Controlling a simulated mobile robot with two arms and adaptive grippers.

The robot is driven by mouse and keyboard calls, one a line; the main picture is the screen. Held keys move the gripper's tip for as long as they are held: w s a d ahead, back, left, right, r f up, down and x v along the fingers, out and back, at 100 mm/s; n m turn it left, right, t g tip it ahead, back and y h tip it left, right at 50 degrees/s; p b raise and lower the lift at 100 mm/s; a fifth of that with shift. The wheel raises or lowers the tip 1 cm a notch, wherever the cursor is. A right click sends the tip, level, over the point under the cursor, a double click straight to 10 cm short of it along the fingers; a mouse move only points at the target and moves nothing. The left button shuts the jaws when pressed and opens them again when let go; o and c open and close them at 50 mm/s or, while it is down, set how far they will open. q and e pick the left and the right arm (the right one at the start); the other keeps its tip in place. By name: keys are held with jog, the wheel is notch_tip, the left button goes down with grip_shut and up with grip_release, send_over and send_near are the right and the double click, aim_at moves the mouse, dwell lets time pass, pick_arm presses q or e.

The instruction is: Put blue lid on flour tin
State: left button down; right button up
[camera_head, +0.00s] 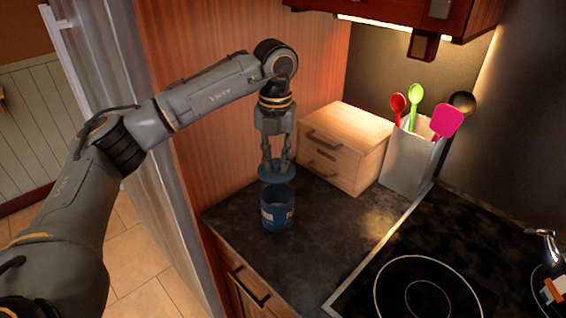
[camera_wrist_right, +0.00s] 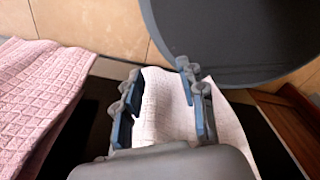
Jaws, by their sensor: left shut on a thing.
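The blue lid (camera_head: 270,177) is in my left gripper (camera_head: 276,163), whose fingers point down and are shut on it. The lid is roughly level in the head view. The blue flour tin (camera_head: 277,213) stands upright on the dark countertop below the lid, its white lettering partly visible. The lid is just above the tin's open top, and a small gap seems to show between them. My right gripper (camera_wrist_right: 160,98) shows in the right wrist view with its fingers apart, in front of a white cloth. The tin and lid are not in that view.
A wooden drawer box (camera_head: 345,145) and a white holder (camera_head: 408,165) with several colourful utensils stand behind the tin. A black cooktop (camera_head: 420,275) is at the right. A wooden panel (camera_head: 230,125) rises at the left. A pink cloth (camera_wrist_right: 40,95) shows in the wrist view.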

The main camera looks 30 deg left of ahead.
aim_at(277, 170)
pick_arm(q)
jog(key=shift+d+f, duration=0.1)
jog(key=shift+f, duration=0.15)
jog(key=shift+f+b, duration=1.85)
jog(key=shift+f, duration=0.75)
pick_arm(e)
jog(key=f, duration=0.1)
jog(key=w+f, duration=0.1)
jog(key=d+f, duration=0.1)
jog(key=shift+w+f, duration=0.15)
jog(key=shift+f, duration=0.2)
jog(key=shift+a, duration=0.2)
pick_arm(q)
jog(key=shift+f, duration=0.1)
pick_arm(e)
jog(key=shift+d, duration=0.25)
pick_arm(q)
jog(key=shift+f, duration=0.4)
pick_arm(e)
jog(key=shift+a+f, duration=0.1)
jog(key=shift+f, duration=0.1)
jog(key=shift+a, duration=0.1)
